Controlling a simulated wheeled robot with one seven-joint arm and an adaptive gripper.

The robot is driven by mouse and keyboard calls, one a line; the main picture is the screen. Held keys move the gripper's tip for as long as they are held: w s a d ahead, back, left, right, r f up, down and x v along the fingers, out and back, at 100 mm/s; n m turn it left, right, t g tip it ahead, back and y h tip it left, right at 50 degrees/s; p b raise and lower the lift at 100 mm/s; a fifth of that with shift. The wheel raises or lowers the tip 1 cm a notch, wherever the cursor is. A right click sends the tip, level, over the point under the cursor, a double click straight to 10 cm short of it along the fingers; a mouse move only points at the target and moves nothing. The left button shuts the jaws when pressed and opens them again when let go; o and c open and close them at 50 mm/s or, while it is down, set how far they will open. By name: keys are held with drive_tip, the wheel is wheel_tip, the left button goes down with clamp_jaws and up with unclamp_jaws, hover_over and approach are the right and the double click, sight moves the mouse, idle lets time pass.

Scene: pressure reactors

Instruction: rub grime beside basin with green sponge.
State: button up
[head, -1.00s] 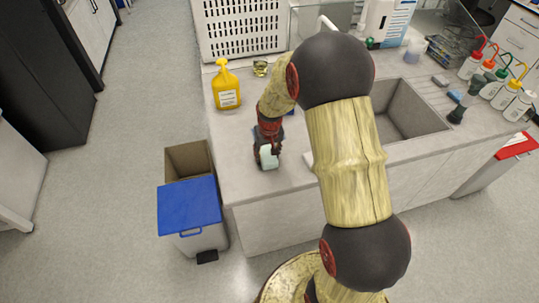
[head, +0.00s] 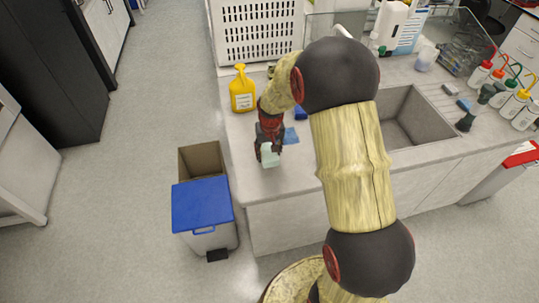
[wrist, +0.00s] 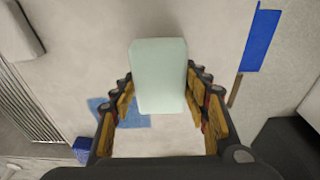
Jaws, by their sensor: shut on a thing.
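My gripper (wrist: 163,105) is shut on a pale green sponge (wrist: 158,75), which sticks out past the fingertips. In the head view the sponge (head: 270,155) hangs low at the front left part of the grey counter (head: 290,182); I cannot tell whether it touches the top. The grey basin (head: 418,120) lies to the right, partly behind my arm. I cannot make out any clear grime; part of the counter beside the basin is hidden by my arm.
A blue cloth (head: 291,136) lies just right of my gripper, with a yellow bottle (head: 242,92) behind. A white crate (head: 258,32) stands at the back. A blue-lidded bin (head: 202,205) stands on the floor left of the counter. Several wash bottles (head: 510,100) stand at the right.

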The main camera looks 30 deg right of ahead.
drive_tip(key=shift+d+r+p, duration=0.1)
drive_tip(key=shift+r+p, duration=0.95)
drive_tip(key=shift+r, duration=0.85)
